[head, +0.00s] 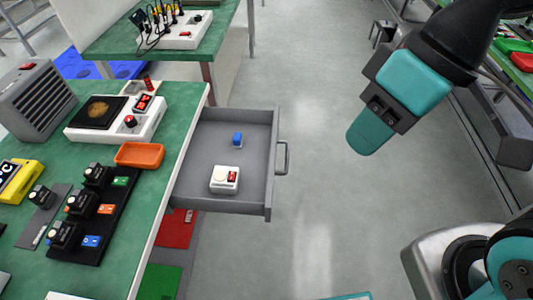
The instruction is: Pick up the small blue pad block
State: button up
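The small blue pad block (237,140) lies in the open grey drawer (205,133), toward its far side. A white block with a red part and a round pale spot (225,179) lies nearer in the same drawer. My gripper (371,133) hangs above the floor to the right of the drawer, well apart from the blue block. Its teal end shows as one piece, so I cannot tell whether it is open or shut. I see nothing held in it.
A green-topped bench (120,215) stands left of the drawer. It bears an orange tray (139,155), a white hotplate-like unit (118,118), a grey vented box (38,100) and a black strip of switches (95,215). The drawer handle (284,157) sticks out rightward. The grey floor right of it is clear.

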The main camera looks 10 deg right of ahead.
aim_at(238, 139)
jog(key=u, duration=1.9)
jog(key=k, duration=0.6)
jog(key=z, duration=1.25)
